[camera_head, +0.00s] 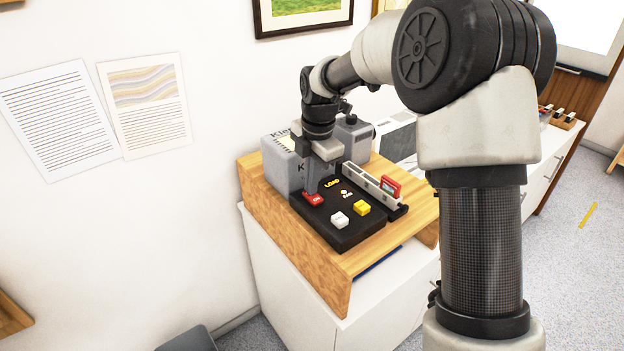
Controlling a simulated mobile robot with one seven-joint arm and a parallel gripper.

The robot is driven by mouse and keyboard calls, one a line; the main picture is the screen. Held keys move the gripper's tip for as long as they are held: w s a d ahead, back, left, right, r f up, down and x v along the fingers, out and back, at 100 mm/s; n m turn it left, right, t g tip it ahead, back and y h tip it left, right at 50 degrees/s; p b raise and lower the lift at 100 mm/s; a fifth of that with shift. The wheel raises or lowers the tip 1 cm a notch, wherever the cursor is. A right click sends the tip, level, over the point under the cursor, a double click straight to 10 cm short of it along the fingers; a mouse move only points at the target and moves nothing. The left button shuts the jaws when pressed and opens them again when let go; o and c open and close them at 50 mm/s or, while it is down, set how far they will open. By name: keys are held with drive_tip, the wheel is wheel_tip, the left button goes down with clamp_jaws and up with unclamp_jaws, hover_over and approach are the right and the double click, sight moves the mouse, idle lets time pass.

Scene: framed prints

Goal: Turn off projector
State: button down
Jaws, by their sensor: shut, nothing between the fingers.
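A black control panel (349,226) lies on a wooden stand on a white cabinet. It carries a red switch (313,198) marked "ON", a white button (340,220), a yellow button (362,208) and a yellow "LOAD" label. My gripper (315,186) points down over the back left of the panel, close to the red switch. It is shut with nothing held. Whether its tips touch the switch I cannot tell. I cannot surely identify a projector; a grey device (354,137) stands behind my gripper, partly hidden by it.
A grey box with printed letters (283,163) stands left of my gripper. A rail holding a red item (390,186) lies along the panel's right side. The wooden stand (293,240) has free room in front. A white wall with papers is at left.

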drive_tip(key=shift+a+g+p, duration=0.1)
drive_tip(key=shift+g+p, duration=0.2)
drive_tip(key=shift+p, duration=0.15)
drive_tip(key=shift+w+f+b, duration=0.15)
drive_tip(key=shift+f+b, duration=0.05)
drive_tip(key=shift+b, duration=0.15)
drive_tip(key=shift+s, duration=0.2)
